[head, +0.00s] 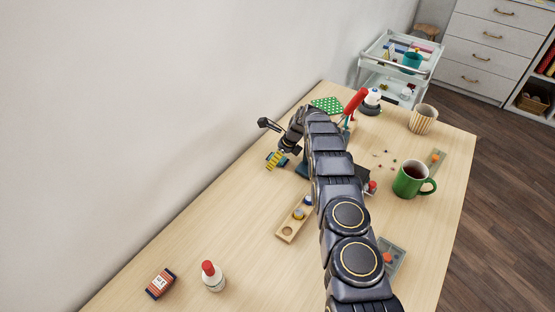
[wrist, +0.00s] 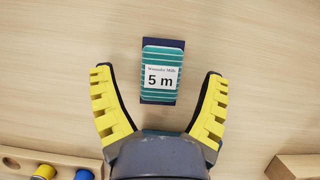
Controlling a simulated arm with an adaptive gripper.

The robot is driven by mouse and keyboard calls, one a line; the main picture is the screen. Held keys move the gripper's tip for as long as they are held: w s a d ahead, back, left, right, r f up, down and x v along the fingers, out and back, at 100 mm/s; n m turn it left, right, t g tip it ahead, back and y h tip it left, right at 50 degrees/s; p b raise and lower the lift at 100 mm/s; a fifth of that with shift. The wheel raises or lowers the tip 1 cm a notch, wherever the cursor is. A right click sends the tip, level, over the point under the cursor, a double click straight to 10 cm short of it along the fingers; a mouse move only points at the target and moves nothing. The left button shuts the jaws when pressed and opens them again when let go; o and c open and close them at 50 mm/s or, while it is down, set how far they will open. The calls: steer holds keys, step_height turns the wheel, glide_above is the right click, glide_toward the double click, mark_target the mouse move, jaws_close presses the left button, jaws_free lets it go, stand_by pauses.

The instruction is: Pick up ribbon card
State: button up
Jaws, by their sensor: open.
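A teal striped ribbon card (wrist: 162,55) with a white "5 m" label and dark blue ends lies flat on the table in the wrist view. My gripper (wrist: 158,73) is open above it, one yellow finger on each side. The card lies between and beyond the fingertips, with bare wood between it and each finger. In the head view my gripper (head: 273,161) is over the table's left part, and only bits of the card show beside the fingers.
An orange-and-dark labelled card (head: 160,284) and a red-capped bottle (head: 213,277) are at the near left. A wooden holder (head: 289,227) with spools is right of my gripper. A green mug (head: 412,180) and striped cup (head: 423,119) stand right. A wall bounds the left.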

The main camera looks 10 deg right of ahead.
steer(key=shift+w+f, duration=0.1)
steer(key=shift+w, duration=0.05)
steer(key=c, duration=1)
steer(key=shift+r, duration=1.6)
steer(key=s+r, duration=0.9)
steer(key=s, duration=0.5)
steer(key=shift+a+r, duration=0.35)
steer(key=shift+a, duration=0.05)
